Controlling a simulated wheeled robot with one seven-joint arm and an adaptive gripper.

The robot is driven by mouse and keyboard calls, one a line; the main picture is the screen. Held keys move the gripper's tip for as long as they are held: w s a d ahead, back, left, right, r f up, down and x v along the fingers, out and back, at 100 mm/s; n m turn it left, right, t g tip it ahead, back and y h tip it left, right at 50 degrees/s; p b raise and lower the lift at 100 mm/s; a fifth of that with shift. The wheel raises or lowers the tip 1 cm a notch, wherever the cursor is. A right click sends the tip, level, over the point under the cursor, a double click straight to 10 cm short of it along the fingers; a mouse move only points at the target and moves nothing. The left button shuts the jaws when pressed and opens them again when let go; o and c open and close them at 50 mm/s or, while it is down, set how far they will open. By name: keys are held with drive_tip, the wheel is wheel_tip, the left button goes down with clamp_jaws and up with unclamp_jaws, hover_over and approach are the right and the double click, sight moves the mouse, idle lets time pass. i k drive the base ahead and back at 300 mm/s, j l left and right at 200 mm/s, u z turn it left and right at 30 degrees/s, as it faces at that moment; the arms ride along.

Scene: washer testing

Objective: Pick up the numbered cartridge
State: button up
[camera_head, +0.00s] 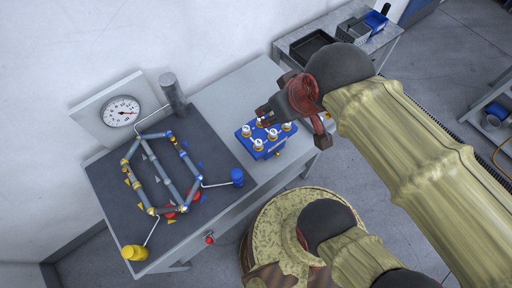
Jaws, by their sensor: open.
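A blue rack (266,152) stands on the grey bench, just right of the dark test board. Several small white cartridges (258,144) with yellowish bases stand upright in it. Any numbers on them are too small to read. My gripper (292,123) is open, with its dark red body above the rack's back right side. One dark finger reaches over the rack's back left edge and hides part of the back cartridges. The other finger is to the right of the rack. I cannot tell whether a finger touches a cartridge.
The dark board (225,163) carries a pipe loop (148,152), a blue knob (237,177), a yellow knob (134,253) and a grey cylinder (173,94). A dial gauge (121,112) stands behind. A side table with a black tray (311,45) is at the back right.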

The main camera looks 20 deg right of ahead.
sight(258, 146)
drive_tip(key=j+z, duration=0.35)
drive_tip(key=k+j+z, duration=0.1)
drive_tip(key=j+z, duration=0.25)
